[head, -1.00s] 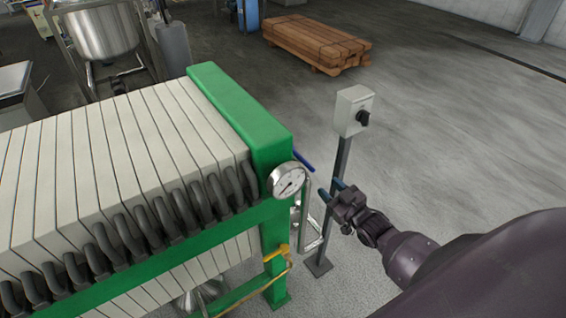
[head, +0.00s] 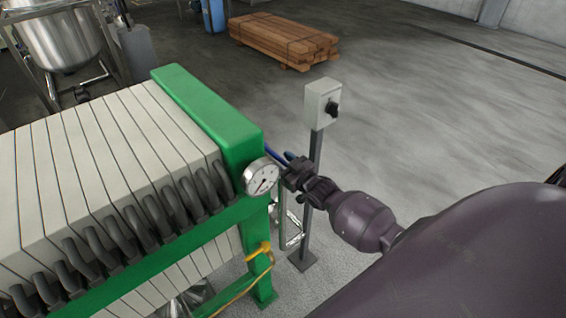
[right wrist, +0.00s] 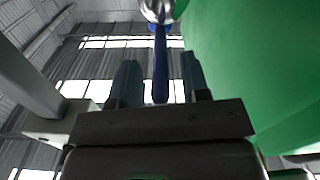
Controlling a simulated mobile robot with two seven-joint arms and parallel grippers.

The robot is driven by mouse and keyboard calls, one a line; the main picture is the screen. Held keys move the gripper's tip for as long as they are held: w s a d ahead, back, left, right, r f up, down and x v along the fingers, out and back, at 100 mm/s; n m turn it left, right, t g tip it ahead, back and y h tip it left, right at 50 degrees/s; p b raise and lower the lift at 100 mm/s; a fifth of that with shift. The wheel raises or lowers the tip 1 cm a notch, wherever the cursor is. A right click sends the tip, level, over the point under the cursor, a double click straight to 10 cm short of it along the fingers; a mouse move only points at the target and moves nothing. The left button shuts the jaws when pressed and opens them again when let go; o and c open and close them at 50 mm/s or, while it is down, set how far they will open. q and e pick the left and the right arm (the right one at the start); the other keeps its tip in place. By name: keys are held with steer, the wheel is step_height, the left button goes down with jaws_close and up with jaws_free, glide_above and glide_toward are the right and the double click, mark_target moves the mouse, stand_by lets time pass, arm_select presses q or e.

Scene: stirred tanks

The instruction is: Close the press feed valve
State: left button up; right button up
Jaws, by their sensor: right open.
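A blue valve lever (head: 273,151) sticks out behind the green end plate of the press, beside the pressure gauge. In the right wrist view the blue lever (right wrist: 160,72) runs from a shiny metal valve body (right wrist: 157,10) into the gap between my fingers. My right gripper (head: 283,160) is open around the lever, with one finger on each side; I cannot tell whether either touches it. The right gripper (right wrist: 160,85) is level with the lever's free end. The valve body is hidden behind the press in the head view. My left gripper is not in view.
The green press frame (head: 215,115) and gauge (head: 261,176) are close left of the gripper. A switch box (head: 322,103) on a grey post (head: 312,190) stands close behind it. A yellow handle (head: 257,251) sits lower. Floor to the right is clear.

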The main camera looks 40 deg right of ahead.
jaws_close()
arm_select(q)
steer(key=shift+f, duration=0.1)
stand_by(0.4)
